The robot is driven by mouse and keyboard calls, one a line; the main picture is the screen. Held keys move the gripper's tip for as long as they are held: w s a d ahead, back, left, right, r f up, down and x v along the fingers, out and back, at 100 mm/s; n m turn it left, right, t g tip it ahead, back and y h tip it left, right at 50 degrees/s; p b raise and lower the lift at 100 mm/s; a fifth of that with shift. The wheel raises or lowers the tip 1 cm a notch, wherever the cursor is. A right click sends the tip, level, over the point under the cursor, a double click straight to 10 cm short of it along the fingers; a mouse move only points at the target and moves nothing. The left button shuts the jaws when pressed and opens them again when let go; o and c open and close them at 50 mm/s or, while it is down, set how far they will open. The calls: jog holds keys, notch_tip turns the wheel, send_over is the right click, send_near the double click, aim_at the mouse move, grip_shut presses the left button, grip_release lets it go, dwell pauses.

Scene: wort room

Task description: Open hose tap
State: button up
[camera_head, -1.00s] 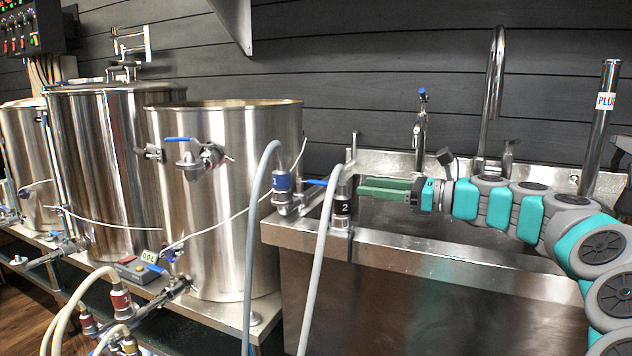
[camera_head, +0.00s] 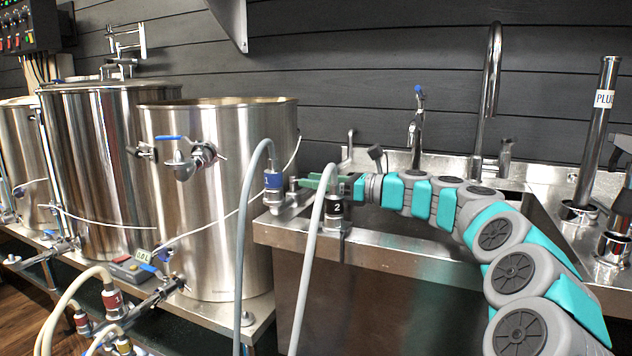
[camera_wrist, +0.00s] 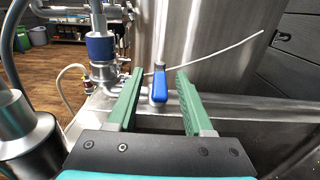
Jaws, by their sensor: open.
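The hose tap stands at the sink's left corner, where a grey hose (camera_head: 249,190) meets a coupling with a blue band marked 1 (camera_head: 273,181). The coupling also shows in the wrist view (camera_wrist: 101,48). The tap's blue handle (camera_wrist: 160,88) sits between the two green fingers of my gripper (camera_wrist: 159,72), with a gap on both sides. My gripper (camera_head: 312,183) is open and reaches left over the sink corner. In the head view its fingers hide most of the blue handle.
A second coupling marked 2 (camera_head: 336,208) with its own hose stands just in front of my gripper. A large steel kettle (camera_head: 225,240) with a blue-handled valve (camera_head: 172,138) is to the left. The sink rim (camera_head: 385,246) runs below my arm.

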grip_shut()
dwell(0.4)
dwell(1.0)
